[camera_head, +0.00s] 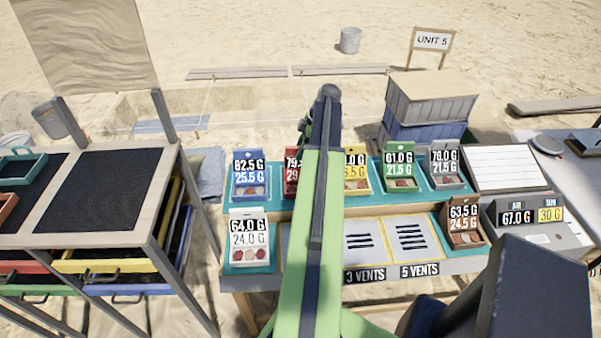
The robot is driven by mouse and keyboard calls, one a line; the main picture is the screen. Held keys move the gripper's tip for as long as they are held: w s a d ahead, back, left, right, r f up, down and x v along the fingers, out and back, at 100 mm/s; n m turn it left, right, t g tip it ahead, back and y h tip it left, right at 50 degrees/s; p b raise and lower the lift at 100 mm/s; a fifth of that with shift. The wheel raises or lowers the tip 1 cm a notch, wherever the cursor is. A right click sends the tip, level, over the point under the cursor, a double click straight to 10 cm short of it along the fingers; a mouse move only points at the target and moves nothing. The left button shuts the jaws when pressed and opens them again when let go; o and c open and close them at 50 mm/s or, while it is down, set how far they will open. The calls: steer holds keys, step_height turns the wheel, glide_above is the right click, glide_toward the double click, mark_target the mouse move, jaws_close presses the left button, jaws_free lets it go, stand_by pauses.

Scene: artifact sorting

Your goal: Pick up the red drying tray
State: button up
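A red tray (25,267) with a handle sits low in the wooden rack at the left, partly cut off by the picture edge and partly behind the rack's frame. A small red box (291,184) with a weight label stands in the back row of the table, partly hidden by my green arm. My arm rises through the middle of the picture, in front of the table. I cannot make out my gripper's fingers, and nothing held shows.
Yellow (115,265), green (45,290) and blue (135,288) trays share the rack. Several labelled boxes, including a blue one (250,177) and a white one (249,240), stand on the table. A scale (529,211) is at the right. Sand lies between rack and table.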

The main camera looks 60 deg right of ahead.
jaws_close()
stand_by(1.2)
